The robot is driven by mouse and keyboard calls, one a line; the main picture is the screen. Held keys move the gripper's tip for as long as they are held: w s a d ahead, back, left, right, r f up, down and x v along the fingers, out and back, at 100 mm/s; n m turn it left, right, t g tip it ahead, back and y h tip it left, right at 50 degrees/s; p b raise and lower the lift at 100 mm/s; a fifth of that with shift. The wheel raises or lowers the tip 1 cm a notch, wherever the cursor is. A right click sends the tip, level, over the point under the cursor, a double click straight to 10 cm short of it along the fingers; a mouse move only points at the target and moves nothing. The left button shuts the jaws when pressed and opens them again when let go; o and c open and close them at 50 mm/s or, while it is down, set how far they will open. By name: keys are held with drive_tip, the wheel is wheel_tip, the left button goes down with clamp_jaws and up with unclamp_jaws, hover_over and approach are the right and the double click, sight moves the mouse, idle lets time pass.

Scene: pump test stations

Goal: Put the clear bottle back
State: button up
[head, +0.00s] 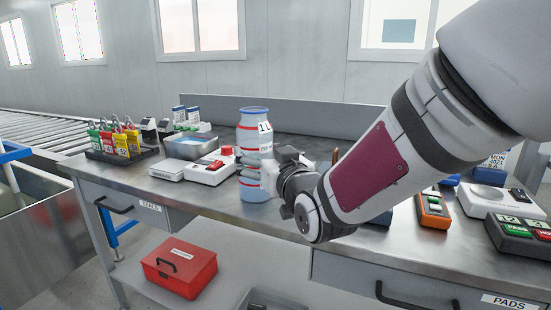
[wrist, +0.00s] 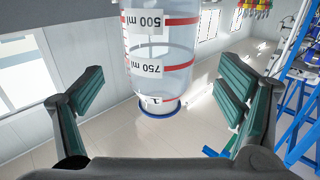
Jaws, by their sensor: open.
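The clear bottle (head: 254,120) is a tall see-through cylinder with a blue rim, red bands and white volume labels. It stands upright on the steel bench. In the wrist view the bottle (wrist: 162,50) appears upside down, its 500 ml and 750 ml labels reading inverted. My gripper (head: 262,170) is at the bottle's right side at mid height, its fingers overlapping the bottle in the head view. In the wrist view my gripper (wrist: 160,95) is open, with green pads left and right of the bottle and gaps on both sides. Whether the bottle is fully between the pads is unclear.
A white device with a red knob (head: 209,170) sits close left of the bottle, with a metal tray (head: 191,146) behind it. A rack of coloured padlocks (head: 120,144) stands farther left. An orange meter (head: 432,210) and a white scale (head: 490,200) are at right. A red box (head: 179,268) is below.

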drive_tip(key=s+d+f+g+h, duration=0.1)
drive_tip(key=s+d, duration=0.2)
drive_tip(key=s+d+f+m+g+h, duration=0.1)
drive_tip(key=s+d+f, duration=0.1)
drive_tip(key=s+d, duration=0.1)
drive_tip(key=s+d+f+g+h, duration=0.1)
drive_tip(key=s+d+g+h, duration=0.1)
drive_tip(key=d, duration=0.3)
drive_tip(key=shift+s+f+m, duration=0.2)
drive_tip(key=shift+s+m, duration=0.1)
drive_tip(key=shift+s, duration=0.25)
drive_tip(key=s+d+f+m+g+h, duration=0.1)
drive_tip(key=s+d+g, duration=0.3)
drive_tip(key=s, duration=0.7)
drive_tip(key=s+d+f+m+g+h, duration=0.1)
drive_tip(key=s+d+g, duration=0.3)
drive_tip(key=s, duration=0.7)
drive_tip(key=s+d+f+m+g+h, duration=0.1)
drive_tip(key=s+d+f+g, duration=0.2)
drive_tip(key=s, duration=0.8)
drive_tip(key=shift+d+f+m+g+h, duration=0.3)
drive_tip(key=shift+d+g, duration=0.3)
drive_tip(key=shift+d, duration=0.55)
